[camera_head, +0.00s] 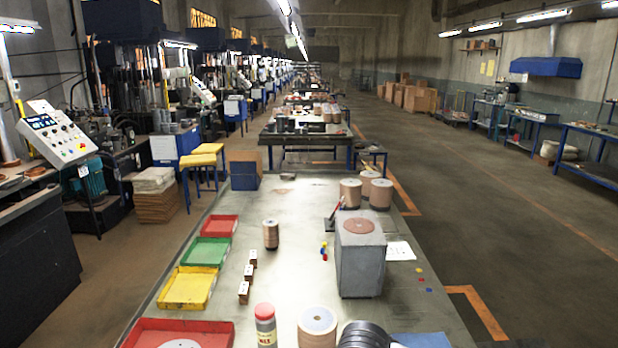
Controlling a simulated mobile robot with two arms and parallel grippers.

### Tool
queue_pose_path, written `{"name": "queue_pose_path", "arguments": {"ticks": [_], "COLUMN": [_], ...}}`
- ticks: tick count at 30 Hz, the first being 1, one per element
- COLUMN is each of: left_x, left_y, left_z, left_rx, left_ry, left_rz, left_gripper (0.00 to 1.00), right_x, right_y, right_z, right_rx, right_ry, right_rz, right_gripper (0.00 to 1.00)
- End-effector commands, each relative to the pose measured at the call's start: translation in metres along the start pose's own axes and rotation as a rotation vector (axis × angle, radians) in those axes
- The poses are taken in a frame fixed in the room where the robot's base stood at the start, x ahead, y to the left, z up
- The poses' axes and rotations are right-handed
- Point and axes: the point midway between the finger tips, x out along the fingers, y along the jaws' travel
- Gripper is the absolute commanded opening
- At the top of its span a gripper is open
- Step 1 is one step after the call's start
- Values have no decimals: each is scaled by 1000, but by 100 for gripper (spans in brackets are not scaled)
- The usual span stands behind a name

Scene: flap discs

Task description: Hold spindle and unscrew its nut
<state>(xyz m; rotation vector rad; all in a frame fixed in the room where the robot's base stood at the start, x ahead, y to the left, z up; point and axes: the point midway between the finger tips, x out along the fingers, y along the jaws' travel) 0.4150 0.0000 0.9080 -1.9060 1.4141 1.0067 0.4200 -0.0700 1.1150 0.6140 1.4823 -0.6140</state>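Neither of my grippers shows in the head view. A larger pale round stack (317,328) with a small centre mark stands at the front edge of the picture, partly cut off. Several tan round stacks (381,194) stand at the back right of the table. No nut can be made out on any of them.
The worktable (300,200) carries red, green and yellow trays (187,288) along its left side. A grey box (360,265) with a brown disc on top stands right of centre. A red-capped bottle (265,325) and dark discs (364,335) stand in front. The table's middle is mostly clear.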

Motion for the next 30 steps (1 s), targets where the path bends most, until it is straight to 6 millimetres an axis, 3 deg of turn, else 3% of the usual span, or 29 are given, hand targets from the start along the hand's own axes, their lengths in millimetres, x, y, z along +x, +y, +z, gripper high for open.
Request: {"name": "queue_pose_path", "arguments": {"ticks": [17,30], "left_x": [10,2], "left_y": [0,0], "left_z": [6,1], "left_rx": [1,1], "left_ry": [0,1], "left_rz": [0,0], "left_gripper": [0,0], "right_x": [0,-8], "right_y": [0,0], "right_z": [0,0], "right_rx": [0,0], "right_ry": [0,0], "right_rz": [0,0], "right_gripper": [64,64]}}
